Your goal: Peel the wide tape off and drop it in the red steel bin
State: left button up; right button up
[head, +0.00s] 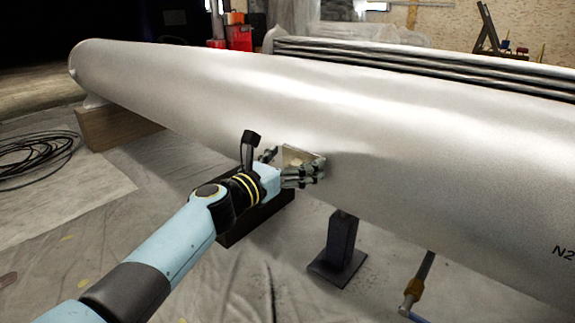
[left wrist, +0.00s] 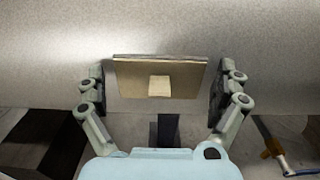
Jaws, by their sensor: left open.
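A beige rectangular piece (left wrist: 133,82), which looks like the wide tape, is on the side of the long silver body (head: 370,130). It has a smaller, paler square (left wrist: 159,86) at its middle. In the head view the beige piece (head: 298,155) is partly hidden by my left gripper (head: 292,165). The left gripper (left wrist: 160,80) is open, with one finger on each side of the piece. Small gaps show between fingers and piece, so it is not gripped. A red box-like thing (head: 239,38), possibly the red steel bin, stands far back, beyond the silver body. My right gripper is not in view.
The silver body rests on a wooden block (head: 112,124) and a dark post stand (head: 340,250). A dark block (head: 250,222) lies beneath my left wrist. Coiled black cable (head: 38,153) lies left on the sheeted floor.

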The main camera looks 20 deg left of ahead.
pick_arm(q)
jog(key=c, duration=1.3)
jog(key=shift+o, duration=0.2)
jog(key=shift+s+a, duration=0.1)
jog(key=shift+s, duration=0.1)
jog(key=shift+v, duration=2.3)
jog(key=shift+s, duration=0.1)
jog(key=shift+b+v, duration=0.3)
jog(key=shift+v, duration=1.6)
